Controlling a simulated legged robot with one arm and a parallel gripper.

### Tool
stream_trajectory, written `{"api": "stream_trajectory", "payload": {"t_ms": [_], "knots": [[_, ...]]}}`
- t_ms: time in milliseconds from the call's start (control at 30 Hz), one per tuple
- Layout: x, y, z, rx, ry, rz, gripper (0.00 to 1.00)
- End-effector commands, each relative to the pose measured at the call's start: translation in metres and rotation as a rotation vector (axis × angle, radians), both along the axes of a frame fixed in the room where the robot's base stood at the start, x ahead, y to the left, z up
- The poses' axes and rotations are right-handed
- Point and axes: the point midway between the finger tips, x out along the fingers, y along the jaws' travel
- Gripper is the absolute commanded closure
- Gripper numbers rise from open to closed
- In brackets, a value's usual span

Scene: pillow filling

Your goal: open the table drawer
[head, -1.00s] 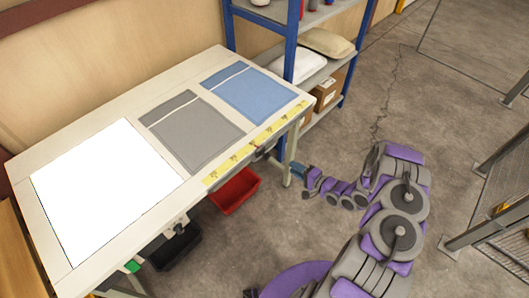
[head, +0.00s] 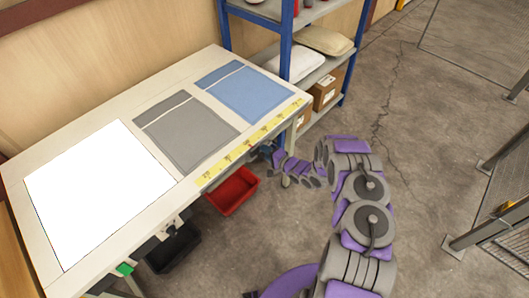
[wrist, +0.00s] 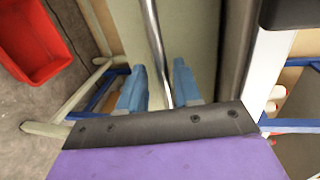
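The table (head: 145,102) is long and pale, with its near edge facing my arm. My gripper (head: 268,153) is at that edge, near the table's right end and partly hidden by my arm and the tabletop. In the wrist view my gripper (wrist: 156,88) has two blue fingers, spread apart. A thin metal handle bar (wrist: 153,35) runs between them, without clear contact on either finger. Behind it is a pale grey-green panel (wrist: 190,40), which looks like the drawer front. The drawer looks shut as far as I can see; the head view barely shows it.
A red bin (head: 233,190) and a black bin (head: 174,248) are below the table edge. A blue-framed shelf (head: 288,60) with pillows stands behind the right end. The floor (head: 430,140) to the right is open up to mesh fencing.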

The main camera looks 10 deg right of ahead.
Motion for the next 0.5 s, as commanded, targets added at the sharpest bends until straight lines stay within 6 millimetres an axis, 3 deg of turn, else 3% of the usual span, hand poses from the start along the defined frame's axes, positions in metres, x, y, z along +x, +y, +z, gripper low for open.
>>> {"api": "stream_trajectory", "payload": {"t_ms": [100,300,500], "knots": [[0.0022,0.0073,-0.0001,-0.005,0.0,0.003,0.67],[0.0024,0.0036,-0.0002,0.002,-0.001,0.006,0.67],[0.0022,0.001,-0.0009,0.005,0.0,0.005,0.87]]}}
